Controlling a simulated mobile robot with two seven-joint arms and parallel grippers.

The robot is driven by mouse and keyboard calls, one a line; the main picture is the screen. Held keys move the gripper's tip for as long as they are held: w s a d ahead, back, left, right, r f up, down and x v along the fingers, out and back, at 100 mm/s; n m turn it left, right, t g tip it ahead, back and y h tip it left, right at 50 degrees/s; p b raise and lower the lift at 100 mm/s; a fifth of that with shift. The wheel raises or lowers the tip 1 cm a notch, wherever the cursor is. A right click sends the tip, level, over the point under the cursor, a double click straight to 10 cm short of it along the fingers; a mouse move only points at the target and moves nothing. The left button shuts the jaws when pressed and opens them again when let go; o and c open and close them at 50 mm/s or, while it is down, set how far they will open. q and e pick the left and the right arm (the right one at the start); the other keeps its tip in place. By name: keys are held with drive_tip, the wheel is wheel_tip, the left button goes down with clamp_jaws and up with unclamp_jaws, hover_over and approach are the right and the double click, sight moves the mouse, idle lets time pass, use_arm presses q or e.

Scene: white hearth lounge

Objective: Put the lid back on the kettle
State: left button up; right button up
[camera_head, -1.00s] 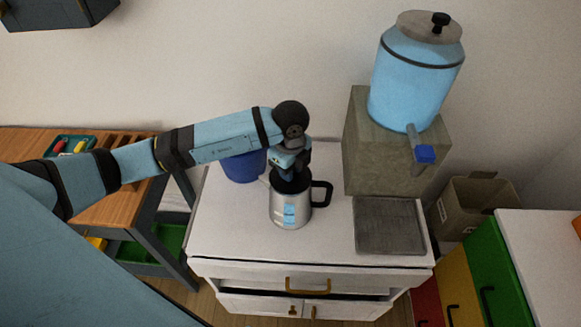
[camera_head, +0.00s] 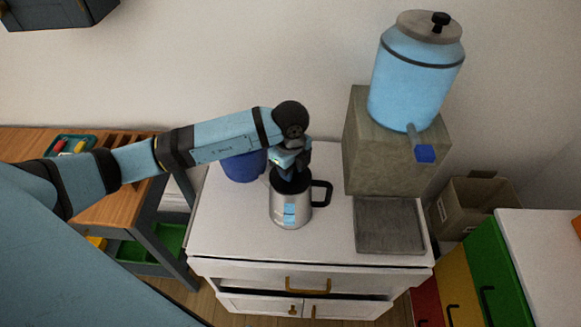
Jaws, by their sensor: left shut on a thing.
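A silver metal kettle (camera_head: 291,211) with a black handle on its right stands upright on the white cabinet top. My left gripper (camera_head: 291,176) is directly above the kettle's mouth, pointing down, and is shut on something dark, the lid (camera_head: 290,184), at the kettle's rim. The gripper hides much of the lid, so I cannot tell whether it sits fully on the rim. My right gripper is not in view.
A blue container (camera_head: 243,166) stands just behind and left of the kettle. At the right, a blue water dispenser (camera_head: 415,80) sits on a stone-like block (camera_head: 385,160), with a grey tray (camera_head: 388,228) in front. The cabinet's front left top is clear.

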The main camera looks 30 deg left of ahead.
use_arm(q)
drive_tip(key=shift+f, duration=0.1)
idle(0.7)
drive_tip(key=o, duration=1.5)
drive_tip(key=shift+c, duration=0.2)
drive_tip(key=shift+r+p, duration=2.55)
drive_tip(key=shift+r, duration=1)
clamp_jaws()
